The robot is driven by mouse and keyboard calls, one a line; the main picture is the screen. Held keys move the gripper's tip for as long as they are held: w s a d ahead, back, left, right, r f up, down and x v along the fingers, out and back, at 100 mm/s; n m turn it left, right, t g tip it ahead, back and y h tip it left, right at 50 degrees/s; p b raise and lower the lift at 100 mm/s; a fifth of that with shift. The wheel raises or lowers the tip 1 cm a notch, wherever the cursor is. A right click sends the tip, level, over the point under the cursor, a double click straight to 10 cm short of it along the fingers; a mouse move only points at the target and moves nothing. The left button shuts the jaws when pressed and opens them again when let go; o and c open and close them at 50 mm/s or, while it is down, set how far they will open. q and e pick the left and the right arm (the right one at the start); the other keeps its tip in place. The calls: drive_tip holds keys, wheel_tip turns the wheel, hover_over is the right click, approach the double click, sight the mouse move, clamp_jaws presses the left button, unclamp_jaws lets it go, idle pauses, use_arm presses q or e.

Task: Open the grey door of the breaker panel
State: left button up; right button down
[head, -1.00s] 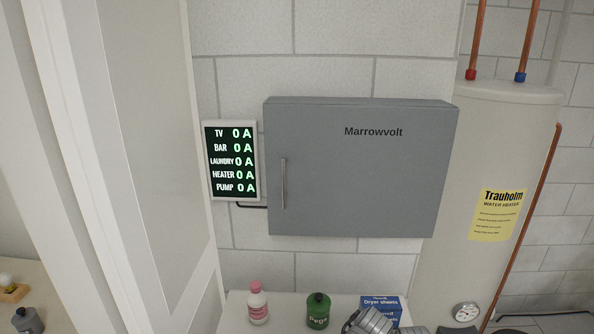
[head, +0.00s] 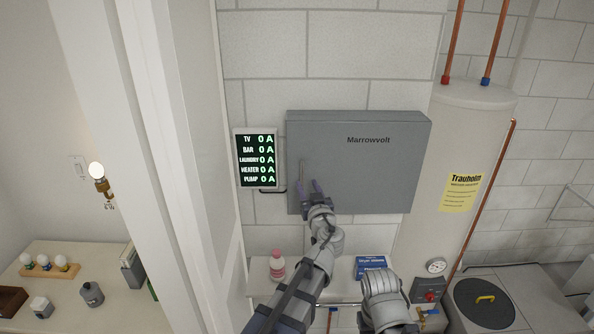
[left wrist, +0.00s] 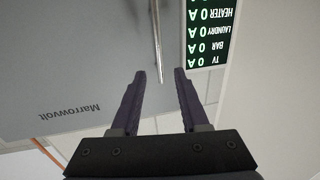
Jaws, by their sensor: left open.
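The grey breaker panel door (head: 365,165), marked "Marrowvolt", is shut on the block wall. Its thin upright handle (head: 302,170) is near the door's left edge. My left gripper (head: 309,184) is open in front of the door, at the handle's lower end. In the left wrist view, which is upside down, the handle (left wrist: 157,40) runs down to between the two fingertips of my left gripper (left wrist: 160,73). I cannot tell whether a finger touches it. A part of my right arm shows at the bottom of the head view, but its gripper is not visible.
A lit readout (head: 256,159) hangs just left of the panel, all lines at 0 A. A pink bottle (head: 277,266) and a blue box (head: 371,266) stand on the surface below. A water heater (head: 432,185) is at the right, a white upright partition (head: 190,150) at the left.

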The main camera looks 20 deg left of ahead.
sight(303, 175)
use_arm(q)
drive_tip(key=shift+x, duration=4)
drive_tip(key=shift+f, duration=0.1)
drive_tip(key=shift+c, duration=0.2)
clamp_jaws()
drive_tip(key=shift+s, duration=0.1)
